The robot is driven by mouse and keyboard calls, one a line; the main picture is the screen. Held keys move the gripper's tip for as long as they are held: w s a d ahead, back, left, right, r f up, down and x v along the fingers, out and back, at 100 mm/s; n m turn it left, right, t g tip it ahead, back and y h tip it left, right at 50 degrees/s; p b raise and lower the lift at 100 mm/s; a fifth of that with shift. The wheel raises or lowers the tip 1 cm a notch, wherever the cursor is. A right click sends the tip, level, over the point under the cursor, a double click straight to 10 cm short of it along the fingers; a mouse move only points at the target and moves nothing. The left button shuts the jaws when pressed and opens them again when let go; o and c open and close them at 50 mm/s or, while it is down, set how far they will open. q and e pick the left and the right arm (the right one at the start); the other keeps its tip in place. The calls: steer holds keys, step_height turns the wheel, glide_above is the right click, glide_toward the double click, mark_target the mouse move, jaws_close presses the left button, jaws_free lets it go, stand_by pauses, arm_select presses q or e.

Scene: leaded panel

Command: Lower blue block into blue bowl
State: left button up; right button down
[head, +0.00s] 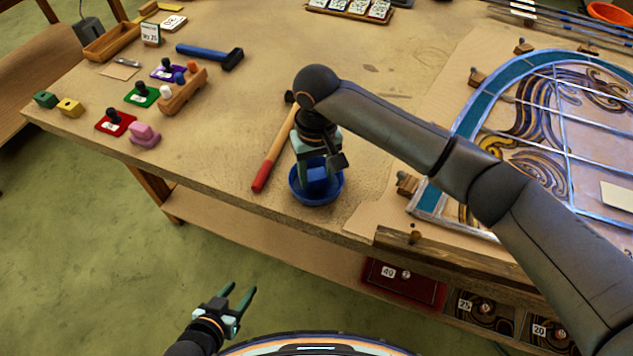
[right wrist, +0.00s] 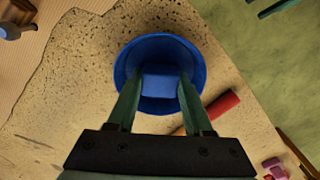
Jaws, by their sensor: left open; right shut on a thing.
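The blue bowl (head: 331,195) stands on the workbench near its front edge, left of the leaded panel. The blue block (head: 318,176) is between the fingers of my right gripper (head: 318,172), at the bowl's opening. In the right wrist view the block (right wrist: 161,84) shows between the fingertips, inside the outline of the bowl (right wrist: 128,62). My right gripper is shut on the block; whether the block touches the bowl's bottom I cannot tell. My left gripper (head: 238,298) is open and empty, over the floor in front of the bench.
A red-handled tool (head: 272,158) lies close left of the bowl. The leaded panel (head: 560,135) lies to the right, with wooden blocks at its edge. Green, yellow and pink blocks (head: 145,134) and a blue hammer (head: 208,55) lie left.

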steer(key=shift+f, duration=0.45)
steer(key=shift+c, duration=1.1)
jaws_free()
steer(key=shift+r, duration=0.1)
step_height(320, 180, up, 12)
steer(key=shift+r, duration=0.2)
